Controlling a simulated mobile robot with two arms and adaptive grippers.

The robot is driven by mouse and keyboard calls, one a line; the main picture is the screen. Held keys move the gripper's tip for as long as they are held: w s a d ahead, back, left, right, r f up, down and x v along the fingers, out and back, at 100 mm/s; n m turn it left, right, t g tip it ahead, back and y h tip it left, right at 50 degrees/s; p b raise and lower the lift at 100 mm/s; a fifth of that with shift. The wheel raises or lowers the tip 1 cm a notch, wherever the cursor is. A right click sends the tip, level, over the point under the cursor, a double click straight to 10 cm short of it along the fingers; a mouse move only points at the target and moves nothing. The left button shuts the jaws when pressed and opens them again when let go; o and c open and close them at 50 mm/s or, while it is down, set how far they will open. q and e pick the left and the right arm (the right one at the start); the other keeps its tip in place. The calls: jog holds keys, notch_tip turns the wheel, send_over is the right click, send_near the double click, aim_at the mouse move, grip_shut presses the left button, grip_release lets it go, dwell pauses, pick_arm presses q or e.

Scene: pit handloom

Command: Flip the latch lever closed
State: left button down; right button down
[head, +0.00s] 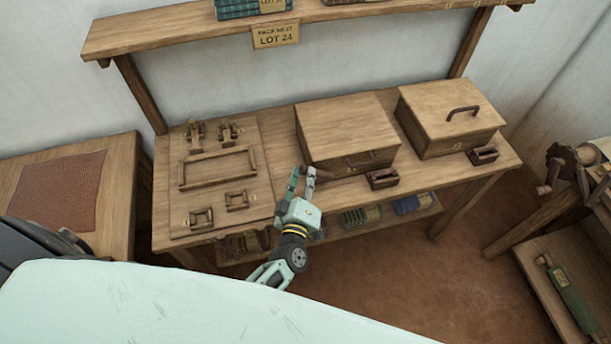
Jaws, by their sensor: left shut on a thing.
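My left gripper (303,180) reaches up to the front edge of the workbench, just before the left lidded box. It is shut on a short dark brown piece that seems to be the latch lever (324,173). The lever sticks out to the right of the fingertips, close to the lower front left corner of the box (345,125). The fingers partly cover it, so its exact angle and its pivot are hard to make out. The box's lid is down. My right gripper is not in view.
A board (222,219) with frames and small fittings lies left of the gripper. A second box (450,115) with a dark handle stands to the right. Small wooden blocks (382,178) sit along the bench's front. A shelf (190,30) hangs above.

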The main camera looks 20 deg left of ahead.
pick_arm(q)
jog(key=shift+w+r, duration=0.2)
jog(key=shift+r, duration=0.15)
jog(key=c, duration=1.8)
grip_release()
jog(key=shift+d, duration=0.1)
jog(key=shift+o, duration=0.6)
jog(key=shift+f, duration=0.2)
jog(key=shift+s, duration=0.1)
jog(key=s+d, duration=0.2)
jog(key=s, duration=0.9)
jog(key=shift+s+r, duration=0.4)
jog(key=shift+r, duration=0.05)
